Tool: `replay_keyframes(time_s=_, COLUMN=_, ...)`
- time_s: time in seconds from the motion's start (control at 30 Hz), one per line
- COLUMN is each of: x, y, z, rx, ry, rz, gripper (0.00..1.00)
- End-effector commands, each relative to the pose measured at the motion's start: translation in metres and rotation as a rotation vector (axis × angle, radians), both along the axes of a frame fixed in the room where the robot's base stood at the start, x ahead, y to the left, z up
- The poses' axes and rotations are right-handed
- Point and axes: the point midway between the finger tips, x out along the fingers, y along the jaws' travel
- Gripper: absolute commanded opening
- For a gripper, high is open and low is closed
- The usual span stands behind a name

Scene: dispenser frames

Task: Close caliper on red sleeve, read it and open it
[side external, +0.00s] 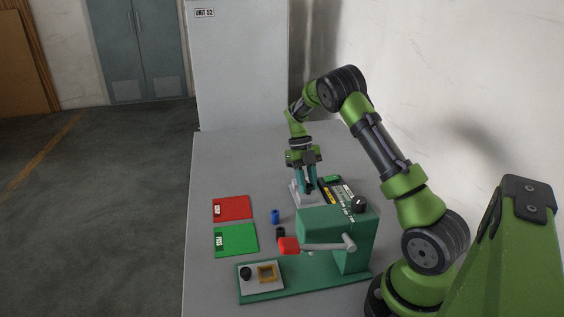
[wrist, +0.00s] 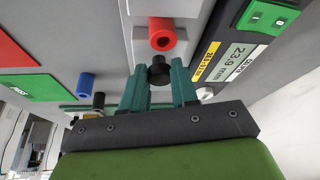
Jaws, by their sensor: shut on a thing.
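The red sleeve (wrist: 163,34) stands on the pale grey block of the caliper (wrist: 143,50) in the wrist view; in the side view it is hidden behind my gripper. A black knob (wrist: 160,71) sits on the same block, close to the sleeve. My gripper (wrist: 160,80) has its two teal fingers shut on this knob; in the side view my gripper (side external: 308,188) reaches down to the caliper (side external: 299,194). The caliper's display (wrist: 217,63) reads about 23.9 mm. I cannot tell whether the jaws touch the sleeve.
A blue sleeve (side external: 275,216) and a black sleeve (side external: 280,233) stand on the table. Red (side external: 236,205) and green (side external: 238,236) pads lie to the left. A green button box (wrist: 268,16) adjoins the display.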

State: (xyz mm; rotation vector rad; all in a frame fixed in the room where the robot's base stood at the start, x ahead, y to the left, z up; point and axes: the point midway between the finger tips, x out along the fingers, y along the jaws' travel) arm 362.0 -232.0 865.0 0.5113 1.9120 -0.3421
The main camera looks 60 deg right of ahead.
Motion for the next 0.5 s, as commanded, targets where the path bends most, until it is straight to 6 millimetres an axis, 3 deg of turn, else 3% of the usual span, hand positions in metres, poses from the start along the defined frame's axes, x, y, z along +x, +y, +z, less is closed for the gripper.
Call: replay_keyframes(time_s=0.5, x=0.0009, y=-0.0004, z=0.0003, rx=0.0, ry=0.001, rz=0.0, gripper=0.0)
